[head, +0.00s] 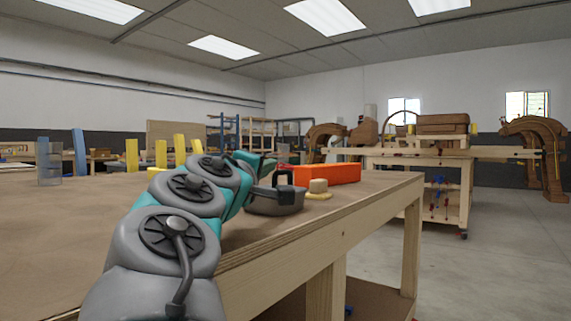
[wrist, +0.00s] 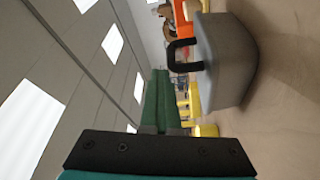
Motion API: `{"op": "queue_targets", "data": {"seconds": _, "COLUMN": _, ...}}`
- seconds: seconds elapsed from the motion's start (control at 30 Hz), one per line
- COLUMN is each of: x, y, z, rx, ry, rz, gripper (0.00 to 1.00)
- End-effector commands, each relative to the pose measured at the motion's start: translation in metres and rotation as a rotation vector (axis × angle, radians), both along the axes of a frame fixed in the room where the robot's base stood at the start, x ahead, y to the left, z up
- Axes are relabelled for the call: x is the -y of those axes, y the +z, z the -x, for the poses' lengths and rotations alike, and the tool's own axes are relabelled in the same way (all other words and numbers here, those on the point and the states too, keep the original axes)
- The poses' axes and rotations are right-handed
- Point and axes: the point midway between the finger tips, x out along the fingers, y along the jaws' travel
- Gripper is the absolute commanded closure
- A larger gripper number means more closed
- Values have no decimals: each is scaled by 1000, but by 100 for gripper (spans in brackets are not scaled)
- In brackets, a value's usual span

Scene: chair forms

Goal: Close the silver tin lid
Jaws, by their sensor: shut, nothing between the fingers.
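The silver tin (head: 280,207) is a grey, round, low vessel near the table's right edge in the head view. A black loop handle (head: 284,179) stands up on it. In the tilted wrist view the tin (wrist: 228,62) is at the upper right, with its handle (wrist: 183,55) at its left side. My gripper (wrist: 160,80) shows green fingers, shut and empty, beside the tin and seemingly apart from it. In the head view my gripper (head: 266,163) is partly hidden behind my arm. I cannot make out a lid seam or how far the lid is open.
An orange box (head: 328,174) lies behind the tin. A small wooden block on a yellow base (head: 318,190) sits right of it. A glass (head: 49,165) and yellow and blue upright blocks stand farther left. The wooden table (head: 75,220) is clear at the left front.

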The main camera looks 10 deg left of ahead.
Motion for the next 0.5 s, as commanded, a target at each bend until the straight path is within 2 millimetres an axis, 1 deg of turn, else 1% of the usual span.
{"op": "queue_targets", "data": {"seconds": 0.13, "x": 1, "y": -4, "z": -1, "rx": -3, "ry": -4, "rz": -1, "gripper": 100}}
{"op": "queue_targets", "data": {"seconds": 0.5, "x": 2, "y": -6, "z": -1, "rx": -7, "ry": -8, "rz": -1, "gripper": 100}}
